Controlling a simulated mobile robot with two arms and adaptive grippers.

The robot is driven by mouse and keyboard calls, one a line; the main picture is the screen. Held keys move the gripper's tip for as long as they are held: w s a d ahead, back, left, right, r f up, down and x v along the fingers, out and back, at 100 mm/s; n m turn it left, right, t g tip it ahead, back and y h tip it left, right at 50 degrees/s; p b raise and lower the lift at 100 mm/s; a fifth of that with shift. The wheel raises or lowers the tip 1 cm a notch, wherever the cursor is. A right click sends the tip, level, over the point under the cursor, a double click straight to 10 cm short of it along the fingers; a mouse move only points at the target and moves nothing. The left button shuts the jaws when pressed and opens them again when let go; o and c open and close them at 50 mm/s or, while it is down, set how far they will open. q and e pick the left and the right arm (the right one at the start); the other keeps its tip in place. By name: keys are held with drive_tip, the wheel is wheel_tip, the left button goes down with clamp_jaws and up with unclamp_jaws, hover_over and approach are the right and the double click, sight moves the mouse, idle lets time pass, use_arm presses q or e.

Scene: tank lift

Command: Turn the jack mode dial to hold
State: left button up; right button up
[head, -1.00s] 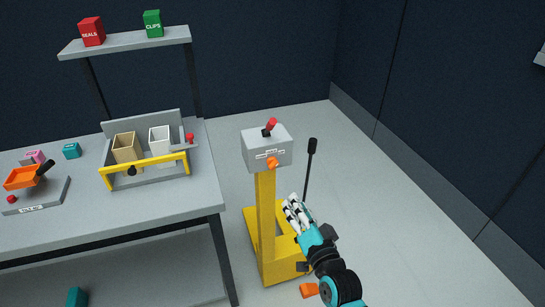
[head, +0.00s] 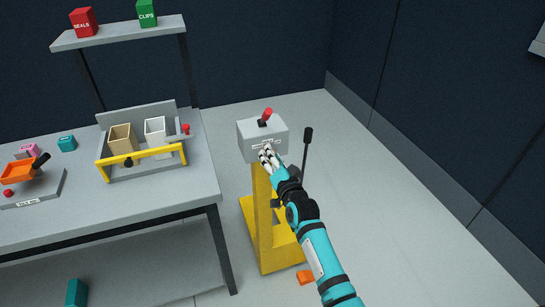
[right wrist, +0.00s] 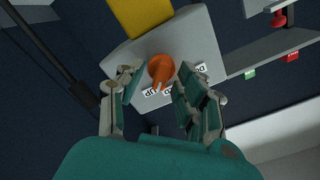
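The orange dial (right wrist: 161,70) is on the front of the grey jack control box (head: 264,135), which tops a yellow column (head: 263,210). In the right wrist view its pointer faces the row of white labels (right wrist: 155,92), partly hidden by my fingers and not clearly readable. My right gripper (head: 268,153) is at the box front and hides the dial in the head view. In the right wrist view the right gripper (right wrist: 162,76) is open, with fingers on both sides of the dial and gaps visible between. My left gripper is not in view.
A red-tipped lever (head: 266,116) stands on top of the box. A black-topped pole (head: 307,150) rises just right of it. Floor at right is clear.

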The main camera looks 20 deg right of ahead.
drive_tip(key=shift+c, duration=0.2)
clamp_jaws()
drive_tip(key=shift+s+r, duration=0.1)
drive_tip(key=shift+r, duration=0.05)
drive_tip(key=shift+n, duration=0.4)
drive_tip(key=shift+a+r+n+p, duration=0.15)
drive_tip(key=shift+n+p, duration=0.55)
drive_tip(key=shift+n, duration=1.3)
drive_tip(key=shift+r+n+p, duration=0.15)
drive_tip(key=shift+n+p, duration=0.55)
drive_tip(key=shift+n, duration=1.3)
